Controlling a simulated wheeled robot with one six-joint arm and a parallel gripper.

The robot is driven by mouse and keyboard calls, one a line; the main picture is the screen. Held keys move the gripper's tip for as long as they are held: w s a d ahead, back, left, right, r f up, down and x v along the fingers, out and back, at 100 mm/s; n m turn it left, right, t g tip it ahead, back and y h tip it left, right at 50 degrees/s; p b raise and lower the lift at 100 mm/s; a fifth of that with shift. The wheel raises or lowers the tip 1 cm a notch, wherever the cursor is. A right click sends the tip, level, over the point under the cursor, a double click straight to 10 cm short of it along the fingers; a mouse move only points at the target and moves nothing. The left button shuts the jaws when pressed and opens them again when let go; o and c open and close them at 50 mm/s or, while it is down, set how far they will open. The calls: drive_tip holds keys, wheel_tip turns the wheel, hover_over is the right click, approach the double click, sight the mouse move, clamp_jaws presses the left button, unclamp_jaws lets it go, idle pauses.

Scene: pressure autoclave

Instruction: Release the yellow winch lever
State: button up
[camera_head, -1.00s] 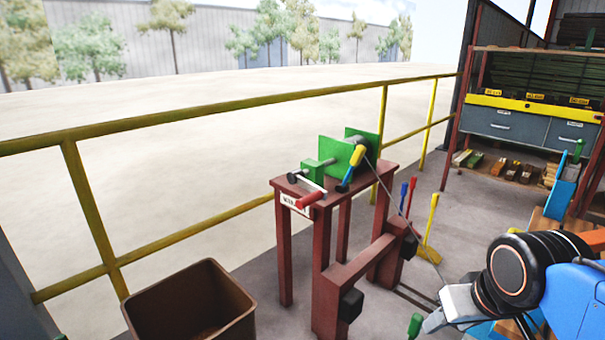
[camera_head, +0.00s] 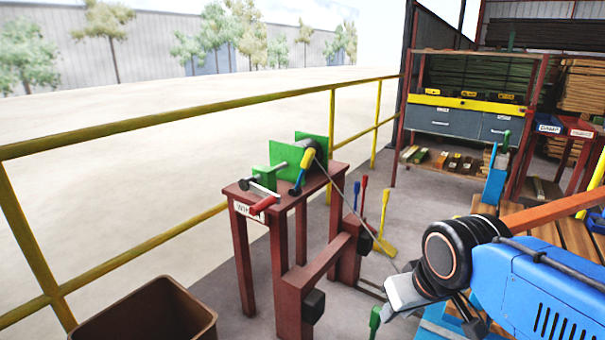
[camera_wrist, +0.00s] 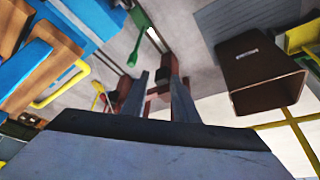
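The winch (camera_head: 287,153) has green plates and stands on a dark red stand (camera_head: 277,243) by the railing. Its yellow lever (camera_head: 304,160) has a blue-black lower end and leans down to the left on the winch's near side. I cannot pick out the yellow lever in the wrist view.
A brown bin (camera_head: 150,308) stands at the lower left. A yellow railing (camera_head: 180,127) runs behind the winch. A low red frame (camera_head: 318,278) and a green handle (camera_head: 375,319) lie between my gripper and the winch. A cable runs down from the winch. Blue, red and yellow tools stand behind.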

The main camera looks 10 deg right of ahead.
drive_tip(key=shift+w+d, duration=0.15)
drive_tip(key=shift+w, duration=0.25)
drive_tip(key=c, duration=0.5)
drive_tip(key=w+d+r+n+t, duration=0.2)
drive_tip(key=w, duration=0.6)
drive_tip(key=w+d+r+n+t+h, duration=0.1)
drive_tip(key=w+d+r+n+t, duration=0.1)
drive_tip(key=w, duration=0.7)
drive_tip(key=w+d+r+n+t+h, duration=0.1)
drive_tip(key=w+d+r+n+t, duration=0.1)
drive_tip(key=w, duration=0.6)
drive_tip(key=shift+w+d+r+n+t, duration=0.1)
drive_tip(key=shift+w+d+n+t, duration=0.1)
drive_tip(key=shift+d, duration=0.25)
drive_tip(key=shift+w+d+r+n+t, duration=0.1)
drive_tip(key=shift+w+d+t, duration=0.1)
drive_tip(key=shift+d, duration=0.2)
clamp_jaws()
drive_tip(key=w+a+f+n+t+y, duration=0.1)
drive_tip(key=w+n+t+y, duration=0.4)
drive_tip(key=w+n+y, duration=0.9)
drive_tip(key=shift+w+f+n+y, duration=0.3)
drive_tip(key=shift+n+y, duration=1.2)
drive_tip(key=shift+n, duration=1.4)
drive_tip(key=shift+r, duration=0.1)
